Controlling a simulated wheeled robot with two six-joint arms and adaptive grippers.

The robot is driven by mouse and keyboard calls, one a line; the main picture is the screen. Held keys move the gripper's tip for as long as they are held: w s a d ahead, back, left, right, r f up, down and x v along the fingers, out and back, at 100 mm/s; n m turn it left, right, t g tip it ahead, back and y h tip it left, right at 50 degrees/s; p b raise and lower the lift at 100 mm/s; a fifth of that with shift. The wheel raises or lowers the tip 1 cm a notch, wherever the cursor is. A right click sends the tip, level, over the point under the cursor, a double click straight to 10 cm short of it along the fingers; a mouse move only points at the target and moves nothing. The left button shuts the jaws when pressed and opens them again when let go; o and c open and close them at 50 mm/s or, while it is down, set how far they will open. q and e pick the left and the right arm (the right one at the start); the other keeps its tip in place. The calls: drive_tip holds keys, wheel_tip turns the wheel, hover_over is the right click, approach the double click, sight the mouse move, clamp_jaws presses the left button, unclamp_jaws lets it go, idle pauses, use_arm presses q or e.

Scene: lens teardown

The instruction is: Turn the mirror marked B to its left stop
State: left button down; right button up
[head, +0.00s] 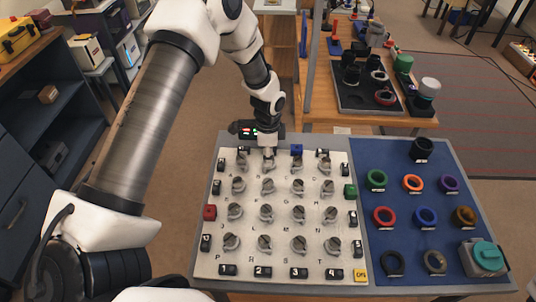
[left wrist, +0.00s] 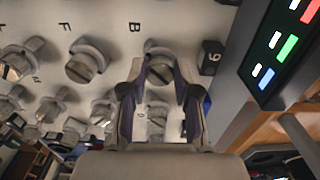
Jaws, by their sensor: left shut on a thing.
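The mirror marked B (head: 269,164) is a small grey round mount in the back row of the white board (head: 250,255). My left gripper (head: 268,153) reaches down on it from behind and hides part of it. In the left wrist view the letter B stands just beside this mirror (left wrist: 159,70). There the fingertips of my left gripper (left wrist: 160,78) are shut on the mirror, one finger on each side. Its exact turn angle is hard to read between the fingers. My right gripper is not in view.
Several like mirrors stand close around in rows, such as the one by the letter F (left wrist: 86,62). A blue block (head: 297,150) and black numbered blocks line the edges. A blue mat (head: 400,196) with coloured rings lies to the right.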

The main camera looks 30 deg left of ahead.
use_arm(q)
drive_tip(key=shift+s+f+n, duration=0.1)
drive_tip(key=shift+s+n, duration=0.05)
drive_tip(key=shift+n, duration=0.15)
drive_tip(key=n+p, duration=0.2)
drive_tip(key=n, duration=0.2)
drive_tip(key=shift+s, duration=0.1)
drive_tip(key=n+p, duration=0.1)
drive_tip(key=n, duration=0.3)
drive_tip(key=shift+d+n+p, duration=0.15)
drive_tip(key=shift+n+p, duration=0.25)
drive_tip(key=n+p, duration=0.2)
drive_tip(key=n, duration=0.2)
drive_tip(key=shift+n, duration=0.3)
drive_tip(key=shift+d+f+n+p, duration=0.1)
drive_tip(key=shift+n+p, duration=0.7)
drive_tip(key=shift+n, duration=1.1)
drive_tip(key=c, duration=0.8)
unclamp_jaws()
drive_tip(key=shift+c, duration=0.2)
